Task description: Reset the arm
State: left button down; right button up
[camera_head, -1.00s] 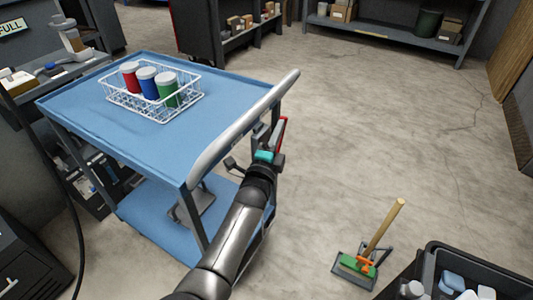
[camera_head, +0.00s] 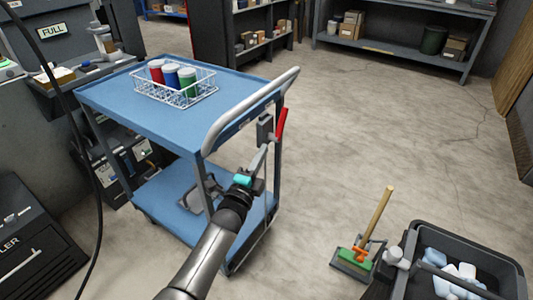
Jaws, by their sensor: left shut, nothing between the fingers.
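My left arm comes in from the bottom. Its gripper (camera_head: 258,162), with a teal band at the wrist, is shut and empty. In the picture it sits just below the red lever (camera_head: 282,123) and grey bracket at the handle end of the blue cart (camera_head: 135,108). I cannot tell whether the fingertips touch the bracket. The cart's grey push handle (camera_head: 250,108) is above the gripper. A white wire basket (camera_head: 200,98) on the cart's top holds red, blue and green containers with pale lids. My right gripper is not in view.
A grey bin (camera_head: 408,243) with pale items stands at bottom right. Beside it a wooden-handled brush (camera_head: 377,215) stands by a green-and-orange piece on the floor. A black cabinet (camera_head: 35,245) is at lower left. Open concrete floor lies right of the cart.

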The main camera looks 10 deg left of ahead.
pick_arm(q)
jog(key=shift+w, duration=0.1)
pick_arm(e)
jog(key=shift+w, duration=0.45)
